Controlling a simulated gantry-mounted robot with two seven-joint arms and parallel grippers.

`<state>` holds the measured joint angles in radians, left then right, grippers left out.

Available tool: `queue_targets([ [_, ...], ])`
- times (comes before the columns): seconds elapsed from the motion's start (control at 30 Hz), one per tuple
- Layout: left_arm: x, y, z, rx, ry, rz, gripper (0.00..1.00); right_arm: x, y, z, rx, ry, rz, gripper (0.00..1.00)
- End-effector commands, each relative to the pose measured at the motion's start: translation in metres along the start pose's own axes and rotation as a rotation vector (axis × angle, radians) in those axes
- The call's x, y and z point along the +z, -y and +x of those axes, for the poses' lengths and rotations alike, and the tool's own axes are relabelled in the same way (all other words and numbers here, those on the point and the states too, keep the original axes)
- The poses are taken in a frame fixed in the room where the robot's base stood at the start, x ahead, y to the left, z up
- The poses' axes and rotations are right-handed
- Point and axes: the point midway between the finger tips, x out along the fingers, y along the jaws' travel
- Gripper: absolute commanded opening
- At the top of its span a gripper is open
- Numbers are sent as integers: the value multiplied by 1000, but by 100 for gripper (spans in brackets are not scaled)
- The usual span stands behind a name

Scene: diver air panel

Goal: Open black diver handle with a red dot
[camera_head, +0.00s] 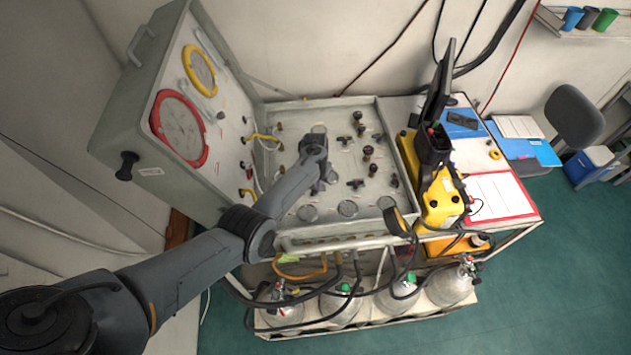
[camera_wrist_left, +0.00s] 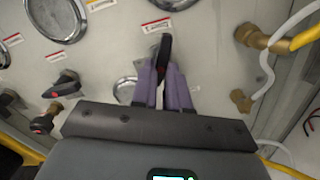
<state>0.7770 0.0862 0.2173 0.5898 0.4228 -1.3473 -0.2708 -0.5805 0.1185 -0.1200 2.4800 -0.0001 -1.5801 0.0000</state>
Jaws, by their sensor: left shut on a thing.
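My left arm comes in from the left in the head view, and its gripper (camera_head: 322,178) is over the flat panel (camera_head: 300,113). In the left wrist view the purple fingers of this gripper (camera_wrist_left: 164,90) are shut on a black handle (camera_wrist_left: 164,52), which stands up between the fingertips. Two other black handles with red dots, one nearer (camera_wrist_left: 62,84) and one at the lower left (camera_wrist_left: 43,122), are free of the gripper. My right gripper is not in view.
Round gauges with red (camera_head: 180,128) and yellow (camera_head: 199,70) rims sit on the raised lid at the left. Brass fittings with hoses (camera_wrist_left: 262,38) are right of the fingers. Several black knobs stand on the panel's right half. A yellow-black device (camera_head: 440,195) stands right of it.

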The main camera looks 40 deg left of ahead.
Motion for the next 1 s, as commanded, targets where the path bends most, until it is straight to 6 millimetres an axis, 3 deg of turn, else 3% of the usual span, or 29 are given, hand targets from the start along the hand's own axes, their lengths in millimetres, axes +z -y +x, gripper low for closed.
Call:
queue_targets([
  [0.5, 0, 1, 0, 1, 1, -337, 0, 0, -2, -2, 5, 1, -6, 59],
  [1.0, 0, 2, 0, 0, 0, -396, 0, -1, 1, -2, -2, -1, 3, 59],
])
